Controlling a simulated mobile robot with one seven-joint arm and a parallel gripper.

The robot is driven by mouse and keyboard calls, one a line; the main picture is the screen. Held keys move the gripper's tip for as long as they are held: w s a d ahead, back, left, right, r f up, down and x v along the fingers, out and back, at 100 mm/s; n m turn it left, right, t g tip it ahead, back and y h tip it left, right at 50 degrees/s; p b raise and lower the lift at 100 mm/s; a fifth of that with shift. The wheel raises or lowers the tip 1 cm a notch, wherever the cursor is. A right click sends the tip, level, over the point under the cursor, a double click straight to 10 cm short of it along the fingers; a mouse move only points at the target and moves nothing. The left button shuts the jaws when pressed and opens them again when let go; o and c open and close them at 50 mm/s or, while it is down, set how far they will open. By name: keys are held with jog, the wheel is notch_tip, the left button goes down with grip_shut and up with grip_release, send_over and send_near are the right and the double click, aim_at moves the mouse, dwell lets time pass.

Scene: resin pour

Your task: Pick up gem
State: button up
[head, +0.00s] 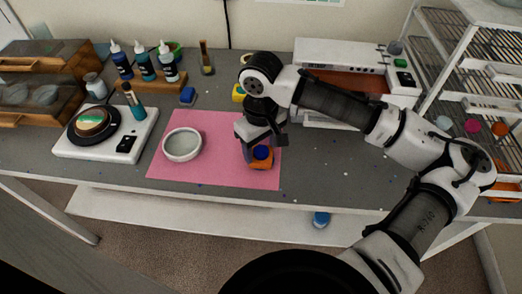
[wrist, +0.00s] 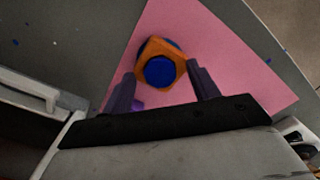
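An orange block with angled sides (head: 260,166) and a round blue top (head: 262,153) sits on the pink mat (head: 215,178), near its right side. It is the only gem-like thing I can make out, but I cannot tell for sure that it is the gem. In the wrist view the orange block (wrist: 176,54) and its blue round face (wrist: 159,71) lie just ahead of and between my fingertips. My gripper (wrist: 163,83) is open and empty above the mat; in the head view my gripper (head: 257,140) partly hides the block. A small purple patch (wrist: 137,105) shows beside the left finger.
A white bowl (head: 183,145) stands on the mat's left. A white scale (head: 70,145), a wooden rack of dye bottles (head: 160,81) and a blue piece (head: 187,96) stand left and behind. A white machine (head: 340,57) and a wire shelf (head: 450,60) are right. The mat's front is clear.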

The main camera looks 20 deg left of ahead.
aim_at(261, 150)
jog(key=shift+s+f, duration=0.1)
jog(key=shift+f, duration=0.15)
jog(key=c, duration=0.9)
jog(key=shift+c, duration=0.2)
jog(key=shift+w+r, duration=0.2)
jog(key=shift+r, duration=0.3)
notch_tip(261, 150, up, 19)
jog(key=b, duration=0.2)
